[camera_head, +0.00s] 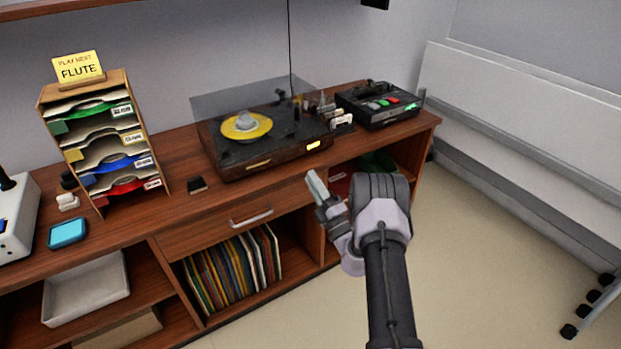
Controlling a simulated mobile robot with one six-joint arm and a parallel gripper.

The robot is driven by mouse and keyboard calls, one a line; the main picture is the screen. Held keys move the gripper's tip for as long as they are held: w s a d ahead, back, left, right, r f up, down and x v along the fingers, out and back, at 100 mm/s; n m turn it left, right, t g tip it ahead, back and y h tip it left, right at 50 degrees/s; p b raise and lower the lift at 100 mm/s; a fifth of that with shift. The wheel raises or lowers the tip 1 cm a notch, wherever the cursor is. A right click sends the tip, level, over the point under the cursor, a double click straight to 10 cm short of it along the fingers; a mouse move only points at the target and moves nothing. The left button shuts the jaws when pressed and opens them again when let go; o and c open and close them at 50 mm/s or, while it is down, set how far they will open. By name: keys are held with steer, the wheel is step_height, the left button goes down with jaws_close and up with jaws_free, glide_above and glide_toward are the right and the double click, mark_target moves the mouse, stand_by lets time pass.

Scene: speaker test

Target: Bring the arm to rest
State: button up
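My arm reaches up from the bottom of the head view, right of centre. My gripper (318,188) points up and left, in front of the cabinet's front edge and below the turntable. Its pale fingers show edge-on, so I cannot tell whether they are open or shut. I see nothing hanging from them. My wrist and forearm hide part of the cabinet's right-hand shelf.
A turntable (228,160) with a yellow record (262,131) stands on the wooden cabinet (170,212). A sleeve rack (98,150) with a "FLUTE" card (78,68) is left; a black device (376,118) is right. Floor (470,270) right of my arm is clear.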

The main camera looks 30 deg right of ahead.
steer(key=shift+s+f, duration=0.15)
stand_by(0.3)
